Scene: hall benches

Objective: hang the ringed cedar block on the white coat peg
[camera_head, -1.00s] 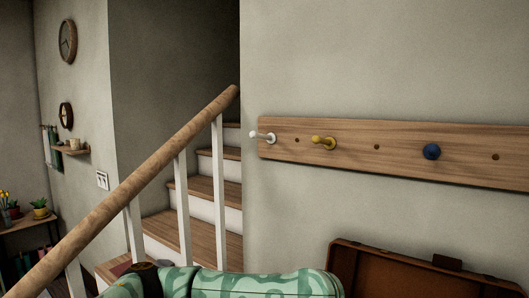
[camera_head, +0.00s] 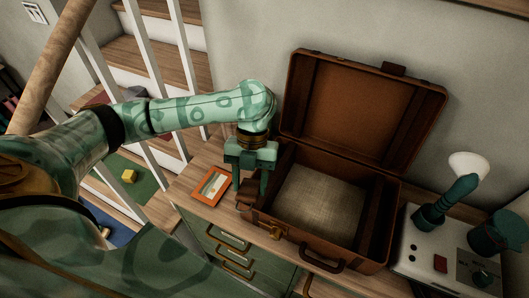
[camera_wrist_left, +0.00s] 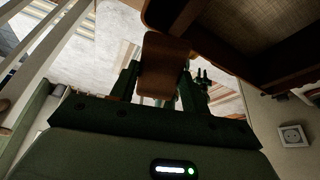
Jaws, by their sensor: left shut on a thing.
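My left gripper (camera_head: 250,186) points down beside the left wall of the open suitcase. It is shut on the ringed cedar block (camera_head: 245,193), a brown piece partly hidden by the fingers. In the left wrist view the cedar block (camera_wrist_left: 163,65) sits between the two dark green fingers. Its ring cannot be made out in either view. I cannot tell whether the block touches the cabinet top. The white coat peg is outside both present views. My right gripper is not in view.
The open brown suitcase (camera_head: 268,228) stands on the cabinet with its lid up against the wall. An orange-framed picture (camera_head: 212,186) lies left of my gripper. A pale box (camera_head: 412,262) with a white-topped teal object (camera_head: 466,165) stands right. Stair railing (camera_head: 137,68) rises at left.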

